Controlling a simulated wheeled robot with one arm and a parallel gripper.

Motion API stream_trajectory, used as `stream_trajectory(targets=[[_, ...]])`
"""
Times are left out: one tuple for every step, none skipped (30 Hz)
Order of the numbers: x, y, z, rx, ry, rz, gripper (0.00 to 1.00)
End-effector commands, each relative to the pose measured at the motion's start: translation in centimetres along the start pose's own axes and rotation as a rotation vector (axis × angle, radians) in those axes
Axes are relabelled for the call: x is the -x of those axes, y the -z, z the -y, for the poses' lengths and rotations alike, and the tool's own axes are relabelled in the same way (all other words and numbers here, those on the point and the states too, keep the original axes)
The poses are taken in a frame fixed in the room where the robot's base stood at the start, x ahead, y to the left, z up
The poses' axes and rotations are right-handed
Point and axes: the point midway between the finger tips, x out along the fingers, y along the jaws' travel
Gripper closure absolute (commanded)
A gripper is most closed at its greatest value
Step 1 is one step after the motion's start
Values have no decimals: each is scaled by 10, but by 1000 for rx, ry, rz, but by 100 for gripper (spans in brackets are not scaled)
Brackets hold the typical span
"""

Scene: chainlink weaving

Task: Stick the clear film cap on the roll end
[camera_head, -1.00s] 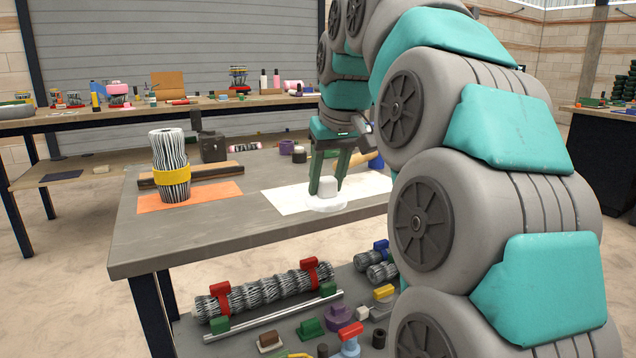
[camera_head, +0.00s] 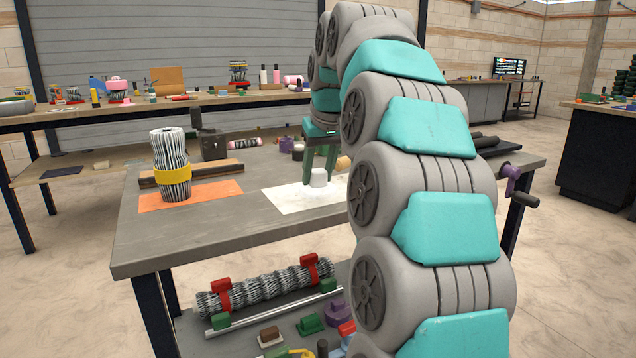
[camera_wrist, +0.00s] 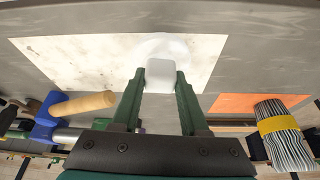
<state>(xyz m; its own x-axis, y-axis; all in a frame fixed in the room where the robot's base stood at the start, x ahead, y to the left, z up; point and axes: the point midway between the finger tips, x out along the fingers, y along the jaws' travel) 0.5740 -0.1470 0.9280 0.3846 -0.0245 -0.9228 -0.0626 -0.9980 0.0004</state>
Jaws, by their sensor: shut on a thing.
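The clear film cap is a pale translucent disc (camera_wrist: 168,46) with a white block (camera_wrist: 160,72) as its grip. My gripper (camera_wrist: 161,78) is shut on the white block, with one green finger on each side. In the head view the block (camera_head: 319,177) sits between the fingers, over the white sheet; the disc is hard to make out there. I cannot tell whether it touches the sheet. The wire roll (camera_head: 170,150), with a yellow band (camera_head: 172,174), stands upright to the left. It also shows at the right of the wrist view (camera_wrist: 287,148).
The roll stands on an orange mat (camera_head: 216,189) on the grey bench (camera_head: 240,221). A white sheet (camera_head: 290,200) lies to its right. A dark bar (camera_head: 205,171) and a black box (camera_head: 213,147) lie behind. A blue tool with a wooden handle (camera_wrist: 85,104) is near my gripper.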

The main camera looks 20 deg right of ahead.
Motion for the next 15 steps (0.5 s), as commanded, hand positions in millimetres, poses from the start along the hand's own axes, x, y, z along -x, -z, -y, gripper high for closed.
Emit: stream_trajectory(targets=[[-2,-1,0,0,0,1,100],[-4,-2,0,0,0,2,100],[-8,-4,0,0,1,5,100],[-10,-6,0,0,1,7,100],[-12,-7,0,0,1,8,100],[-15,-8,0,0,1,7,100],[-17,-8,0,-1,1,5,100],[-19,-8,0,-1,0,3,100],[-21,-9,0,-1,0,3,100],[-22,-10,0,-1,1,4,100],[-23,-10,0,-1,1,5,100],[-23,-11,0,-1,1,5,100],[-24,-11,0,-1,1,5,100],[-24,-11,0,0,1,4,100],[-24,-10,0,-1,1,4,100]])
